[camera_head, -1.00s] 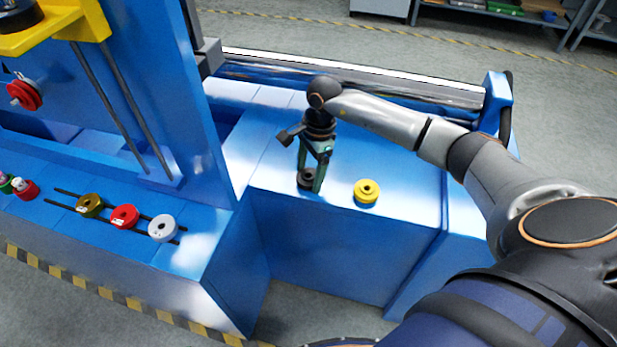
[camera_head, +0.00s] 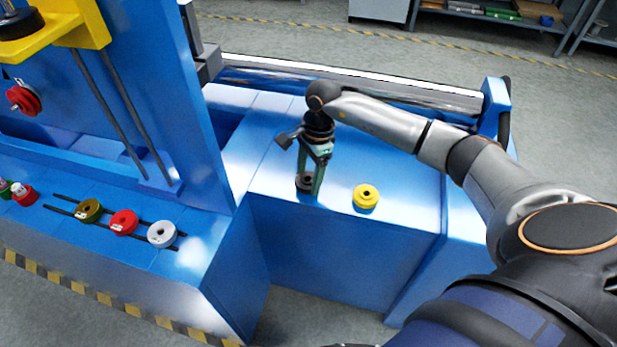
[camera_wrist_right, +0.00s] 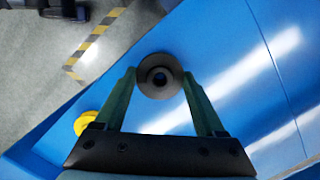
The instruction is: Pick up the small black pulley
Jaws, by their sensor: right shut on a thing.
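The small black pulley (camera_head: 305,182) is at the left front of the blue table top, partly hidden by my fingers in the head view. In the right wrist view the pulley (camera_wrist_right: 159,76) shows as a dark round disc with a centre hole, between the two green fingertips. My right gripper (camera_head: 310,184) points down and is shut on the pulley, one finger on each side. It also shows in the right wrist view (camera_wrist_right: 160,78). I cannot tell whether the pulley is clear of the surface. My left gripper is not in view.
A yellow pulley (camera_head: 366,196) stands just right of my right gripper on the blue table (camera_head: 400,213). Gold (camera_head: 89,210), red (camera_head: 123,222) and white (camera_head: 161,233) pulleys sit on the lower ledge at left. A tall blue upright (camera_head: 185,100) stands left of the gripper.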

